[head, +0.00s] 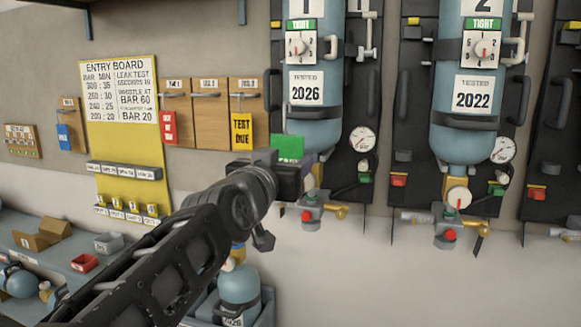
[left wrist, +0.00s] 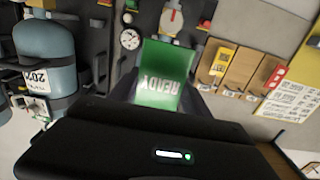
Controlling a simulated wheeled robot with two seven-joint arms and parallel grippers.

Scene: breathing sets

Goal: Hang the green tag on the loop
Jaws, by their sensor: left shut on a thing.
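The green tag (head: 287,147) is in my left gripper (head: 296,172), in front of the lower left side of set 1. In the left wrist view the tag (left wrist: 165,72) reads READY, upside down, and stands up from the jaws. My left gripper is shut on its edge. Set 1 has a blue cylinder (head: 316,105) marked TESTED 2026 on a black backplate. A black loop-shaped handle (head: 269,92) is on its left side. I cannot tell which part is the task's loop. The tag appears apart from the handle. My right gripper is not in view.
Set 2 (head: 463,130) hangs to the right, marked 2022. Hook boards (head: 209,115) with red and yellow tags (head: 241,130) and a yellow entry board (head: 124,125) are on the wall at left. A gauge (head: 362,139) and valves stick out near set 1's bottom.

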